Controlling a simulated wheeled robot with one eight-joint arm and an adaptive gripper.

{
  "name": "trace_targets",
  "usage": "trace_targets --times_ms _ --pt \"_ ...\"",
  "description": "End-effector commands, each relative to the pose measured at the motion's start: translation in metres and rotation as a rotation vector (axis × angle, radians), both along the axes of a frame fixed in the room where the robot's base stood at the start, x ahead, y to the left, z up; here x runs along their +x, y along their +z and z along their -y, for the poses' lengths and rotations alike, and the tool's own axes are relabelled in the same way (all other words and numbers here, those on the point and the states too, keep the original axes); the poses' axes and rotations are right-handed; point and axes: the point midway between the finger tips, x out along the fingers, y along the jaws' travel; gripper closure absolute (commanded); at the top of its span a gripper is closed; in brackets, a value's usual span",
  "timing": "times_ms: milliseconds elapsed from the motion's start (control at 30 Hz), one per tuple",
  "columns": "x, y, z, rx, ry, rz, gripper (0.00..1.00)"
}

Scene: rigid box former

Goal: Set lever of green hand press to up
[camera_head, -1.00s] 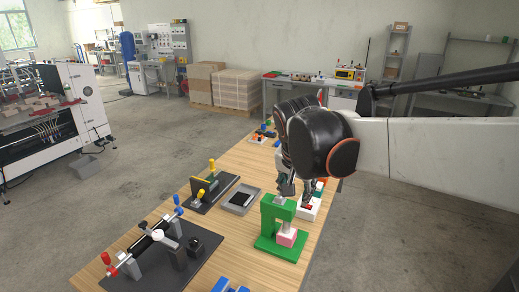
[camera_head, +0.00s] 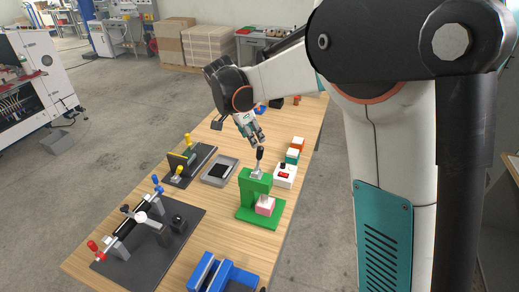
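The green hand press (camera_head: 255,190) stands on the table, with a pink block (camera_head: 265,205) on its base under the head. Its lever (camera_head: 260,157), with a black handle, stands roughly upright above the head. My gripper (camera_head: 258,142) is just above and slightly left of the lever's top, pointing down. Its two fingertips look a little apart with nothing between them. I cannot tell whether a fingertip touches the handle.
A white box with a red button (camera_head: 285,175) stands right behind the press. A grey tray (camera_head: 219,171) and a fixture with yellow knobs (camera_head: 190,165) are to the left. A black-based clamp fixture (camera_head: 150,240) and a blue part (camera_head: 222,274) are nearer.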

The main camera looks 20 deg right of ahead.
Motion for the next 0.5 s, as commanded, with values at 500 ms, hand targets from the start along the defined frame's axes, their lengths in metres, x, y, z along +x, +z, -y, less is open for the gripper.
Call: trace_targets --times_ms 500 --pt "0.019 -0.084 0.031 0.0 0.0 0.001 0.6"
